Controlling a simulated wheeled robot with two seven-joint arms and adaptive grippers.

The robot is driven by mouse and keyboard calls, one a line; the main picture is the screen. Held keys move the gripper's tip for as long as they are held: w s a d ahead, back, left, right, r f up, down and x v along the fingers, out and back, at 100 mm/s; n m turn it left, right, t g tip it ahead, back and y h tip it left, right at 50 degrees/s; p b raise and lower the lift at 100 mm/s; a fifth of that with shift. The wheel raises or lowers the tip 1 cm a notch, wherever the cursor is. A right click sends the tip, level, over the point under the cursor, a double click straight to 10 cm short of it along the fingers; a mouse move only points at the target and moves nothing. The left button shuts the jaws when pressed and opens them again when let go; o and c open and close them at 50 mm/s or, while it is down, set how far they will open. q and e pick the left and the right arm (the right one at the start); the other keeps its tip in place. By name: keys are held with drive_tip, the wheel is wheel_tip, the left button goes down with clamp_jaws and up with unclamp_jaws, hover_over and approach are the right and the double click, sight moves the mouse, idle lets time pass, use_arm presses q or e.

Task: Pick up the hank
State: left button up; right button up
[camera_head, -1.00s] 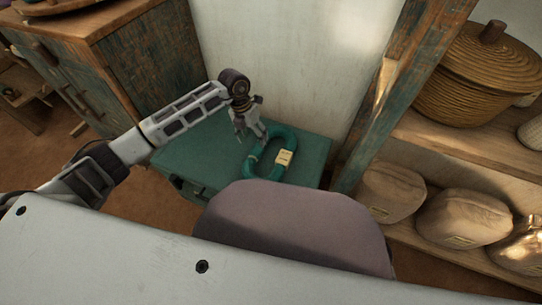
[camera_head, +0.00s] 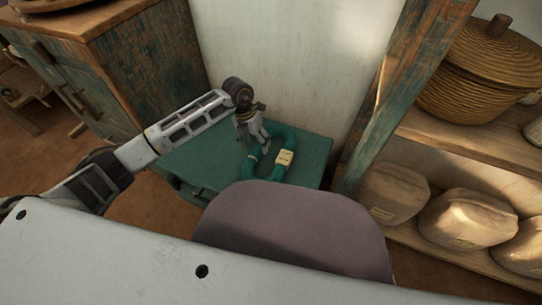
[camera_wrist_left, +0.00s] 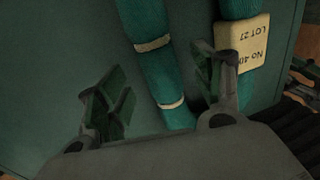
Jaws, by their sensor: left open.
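The hank (camera_head: 279,173) is a teal-green loop of yarn with a cream label, lying on top of a green chest (camera_head: 186,163). My left gripper (camera_head: 257,148) is over the left side of the loop and hides part of it. In the left wrist view the hank (camera_wrist_left: 157,62) shows as a thick strand with two pale ties, and its label reads "LOT 27". The open left gripper (camera_wrist_left: 163,98) has one finger on either side of this strand. I cannot tell whether the fingers touch it. My right gripper is not in view.
A wooden cabinet (camera_head: 150,62) stands to the left behind my left arm. A pale wall (camera_head: 290,60) rises behind the chest. At right, a wooden shelf holds a lidded basket (camera_head: 480,75) and several tan sacks (camera_head: 393,190).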

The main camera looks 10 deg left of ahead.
use_arm(q)
drive_tip(key=shift+d+f+b, duration=0.15)
drive_tip(key=shift+f+b, duration=0.1)
drive_tip(key=shift+f, duration=0.4)
drive_tip(key=shift+d+f+b, duration=0.15)
drive_tip(key=shift+f+b, duration=0.1)
drive_tip(key=shift+f, duration=0.35)
drive_tip(key=c, duration=1.2)
